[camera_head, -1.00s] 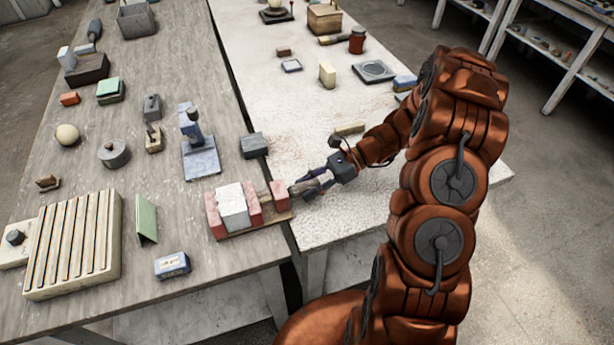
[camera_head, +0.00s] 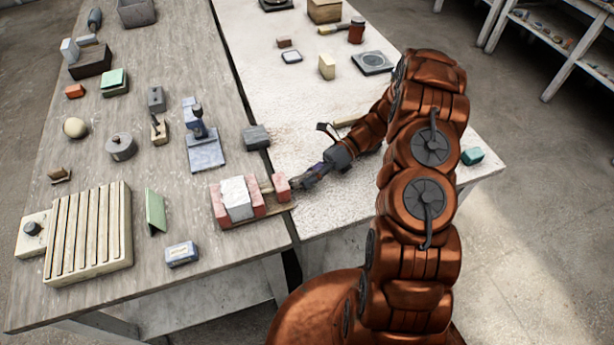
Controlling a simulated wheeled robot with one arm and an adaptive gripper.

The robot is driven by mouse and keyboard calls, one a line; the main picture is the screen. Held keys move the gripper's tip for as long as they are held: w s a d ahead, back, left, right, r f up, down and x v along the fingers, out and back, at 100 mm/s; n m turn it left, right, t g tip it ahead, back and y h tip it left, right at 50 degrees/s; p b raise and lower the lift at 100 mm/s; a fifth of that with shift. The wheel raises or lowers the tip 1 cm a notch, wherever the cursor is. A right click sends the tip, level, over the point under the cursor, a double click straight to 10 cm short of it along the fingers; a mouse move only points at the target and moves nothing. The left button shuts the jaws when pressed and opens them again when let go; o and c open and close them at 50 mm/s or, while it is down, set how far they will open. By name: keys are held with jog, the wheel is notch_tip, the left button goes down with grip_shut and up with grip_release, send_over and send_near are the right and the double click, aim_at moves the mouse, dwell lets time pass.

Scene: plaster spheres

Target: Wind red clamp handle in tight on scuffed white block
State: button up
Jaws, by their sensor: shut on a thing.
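The scuffed white block (camera_head: 237,199) sits between the red jaws of the clamp (camera_head: 219,206), near the right edge of the grey wooden table. The jaw on its right (camera_head: 256,197) stands close against it; whether they touch is too small to tell. A red end piece (camera_head: 281,187) stands further right, joined by a pale rod. My gripper (camera_head: 298,182) reaches in from the right, at the outer side of that end piece. It is shut on the clamp handle, which its fingers mostly hide.
A blue-grey stand (camera_head: 203,145) and a dark grey block (camera_head: 256,137) stand behind the clamp. A blue-and-white box (camera_head: 182,253) and a green angled piece (camera_head: 155,212) lie to the left. A narrow gap separates the tables. The white table's front is mostly clear.

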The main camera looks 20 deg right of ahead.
dwell(0.4)
jog(key=o, duration=0.9)
jog(key=shift+d, duration=0.1)
jog(key=v, duration=1.2)
